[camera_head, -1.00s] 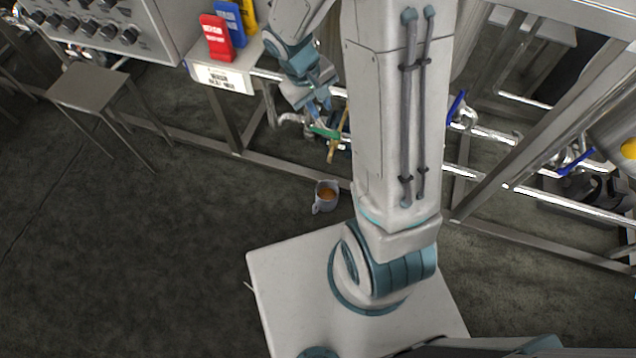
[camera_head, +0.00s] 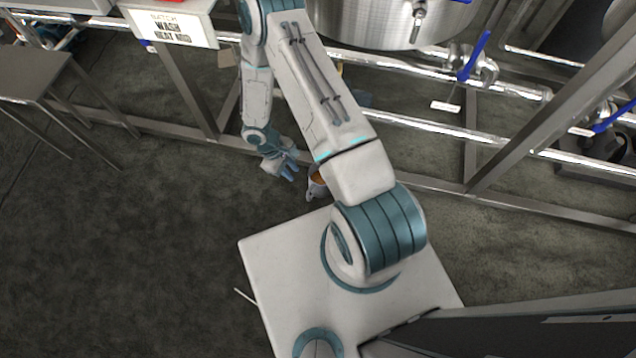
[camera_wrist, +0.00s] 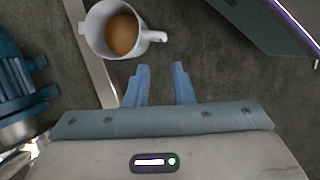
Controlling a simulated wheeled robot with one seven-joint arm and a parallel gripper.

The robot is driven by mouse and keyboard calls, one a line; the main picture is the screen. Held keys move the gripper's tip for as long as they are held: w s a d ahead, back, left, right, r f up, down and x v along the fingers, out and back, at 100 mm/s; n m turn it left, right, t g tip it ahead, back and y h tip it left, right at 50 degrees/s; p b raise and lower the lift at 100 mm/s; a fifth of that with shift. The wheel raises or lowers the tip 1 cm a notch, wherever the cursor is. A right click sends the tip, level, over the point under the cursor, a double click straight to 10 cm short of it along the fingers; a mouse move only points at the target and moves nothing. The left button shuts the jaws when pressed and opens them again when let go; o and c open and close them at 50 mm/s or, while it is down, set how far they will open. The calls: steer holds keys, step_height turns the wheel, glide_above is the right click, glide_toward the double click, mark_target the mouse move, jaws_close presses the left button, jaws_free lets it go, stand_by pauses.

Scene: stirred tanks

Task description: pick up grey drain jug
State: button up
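The grey drain jug (camera_wrist: 97,40) stands at the top of the wrist view, with brown liquid inside and its handle toward the right. In the head view the jug (camera_head: 316,188) is on the floor by the frame's lower rail, partly hidden by my arm. My gripper (camera_wrist: 160,70) is open, its two blue fingers apart with nothing between them. The jug lies beyond the fingertips, a little to their left, with the handle nearest to them. In the head view my gripper (camera_head: 291,172) is low, just left of the jug.
A steel frame with pipes (camera_head: 430,130) and blue-handled valves (camera_head: 474,55) runs behind the jug. A steel tank (camera_head: 375,22) is above it. A stool (camera_head: 30,75) stands at the left. Open dark floor (camera_head: 130,250) lies to the left and front.

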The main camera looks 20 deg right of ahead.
steer(key=b, duration=0.3)
glide_toward(319, 188)
steer(key=s+a+f, duration=0.1)
steer(key=a+f, duration=0.3)
steer(key=shift+b+x, duration=1.6)
steer(key=shift+x, duration=1.7)
jaws_close()
